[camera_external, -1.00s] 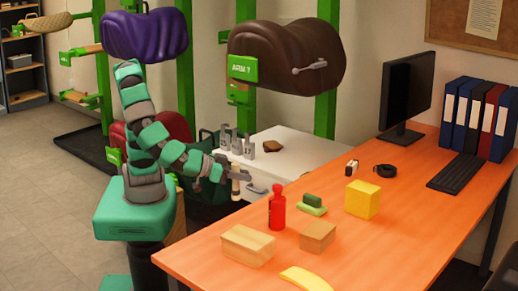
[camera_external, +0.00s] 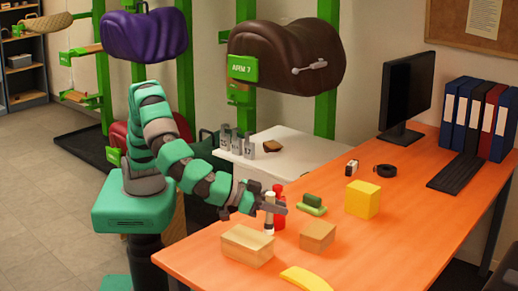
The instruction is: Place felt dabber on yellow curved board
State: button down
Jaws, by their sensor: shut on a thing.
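The fingers cover part of the dabber. It is over the left part of the orange desk, just left of the red bottle in the picture; I cannot tell its exact height above the desk. The yellow curved board (camera_external: 306,279) lies at the desk's front edge, nearer the camera and lower right of my gripper. Its top is bare.
The red bottle (camera_external: 279,220) is partly hidden by my gripper. A green pad (camera_external: 312,208) and yellow cube (camera_external: 362,199) stand further right. The desk's right front is clear.

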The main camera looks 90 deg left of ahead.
jog(key=w+d+p, duration=0.2)
jog(key=w+d, duration=0.7)
jog(key=d, duration=0.1)
jog(key=f+b, duration=0.1)
jog(key=f, duration=0.4)
jog(key=f+b, duration=0.2)
jog(key=f, duration=0.3)
jog(key=shift+w+a+b, duration=0.15)
jog(key=shift+w+b, duration=0.05)
jog(key=shift+b, duration=0.1)
jog(key=c, duration=1.2)
grip_release()
jog(key=shift+c, duration=0.2)
jog(key=shift+s+r, duration=0.2)
jog(key=shift+s, duration=0.05)
jog(key=p+v, duration=0.2)
jog(key=v, duration=0.9)
jog(key=shift+s+a+p, duration=0.2)
jog(key=shift+s+p, duration=0.1)
jog(key=shift+p, duration=0.05)
